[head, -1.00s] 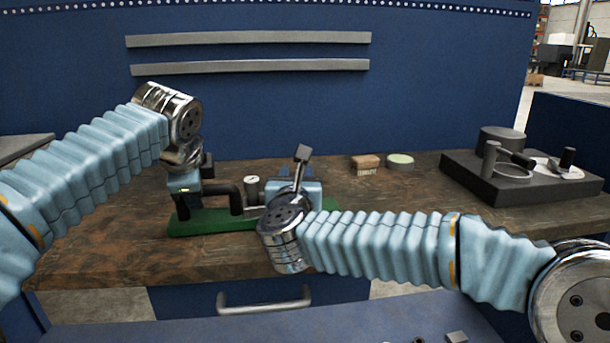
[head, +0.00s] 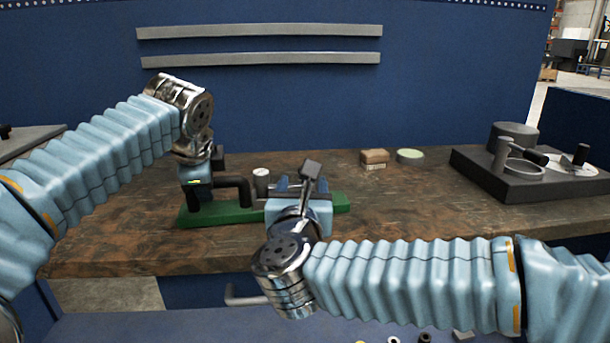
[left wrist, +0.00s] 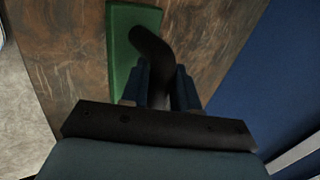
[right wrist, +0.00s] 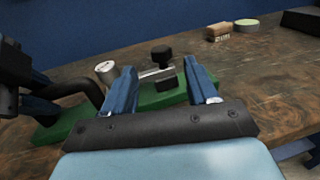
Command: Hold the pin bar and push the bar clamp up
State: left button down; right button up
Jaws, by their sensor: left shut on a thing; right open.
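A green base (head: 240,212) lies on the workbench. It carries a black bent bar (head: 232,184), a silver knob (head: 261,180) and a metal rod with black blocks (right wrist: 163,54). I cannot tell for sure which of these is the pin bar or the bar clamp. My left gripper (left wrist: 160,68) is shut on one end of the black bent bar, above the base's left end. My right gripper (right wrist: 160,64) is open and empty. In the head view its fingers (head: 296,184) are near the base's right half. In the right wrist view the rod and blocks show between the fingers, apart from them.
A brown brush (head: 374,159) and a round green-topped tin (head: 410,156) stand behind the base to the right. A dark tray (head: 478,176) with metal parts stands at the far right. Bare wood (head: 400,205) lies between. A blue panel (head: 300,110) rises behind the bench.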

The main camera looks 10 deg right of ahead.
pick_arm(q)
jog(key=shift+r, duration=0.1)
pick_arm(e)
jog(key=shift+s+a, duration=0.15)
jog(key=shift+s, duration=0.75)
jog(key=shift+s+a, duration=0.15)
jog(key=shift+s, duration=0.75)
pick_arm(q)
jog(key=c, duration=0.8)
grip_release()
